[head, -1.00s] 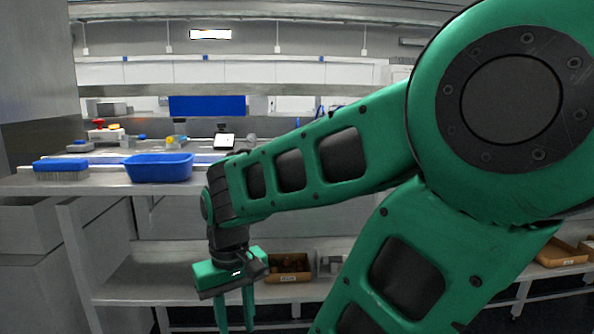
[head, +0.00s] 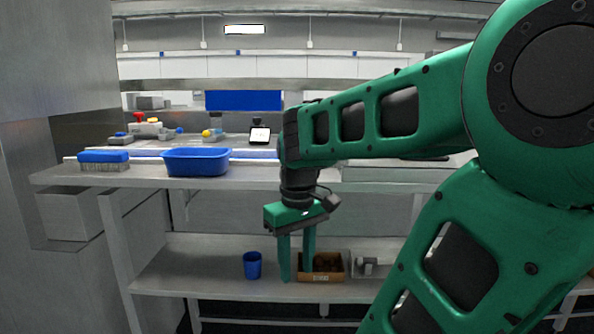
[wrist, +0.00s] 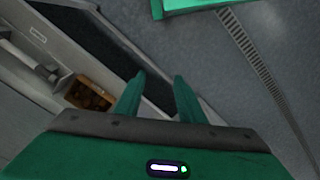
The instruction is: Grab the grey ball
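I cannot make out a grey ball in either view now; the counter spot right of the small tablet (head: 260,135) is covered by my arm. My gripper (head: 297,268) hangs pointing down in front of the lower shelf, below the counter's front edge. Its two green fingers are apart with nothing seen between them. In the wrist view the open fingers (wrist: 159,78) also show an empty gap, with dark floor behind.
A blue tub (head: 197,163) and a blue-backed brush (head: 104,160) stand on the counter (head: 150,182). On the lower shelf (head: 200,285) are a blue cup (head: 252,266) and a brown box (head: 320,277) close behind my fingers. A grey wall stands left.

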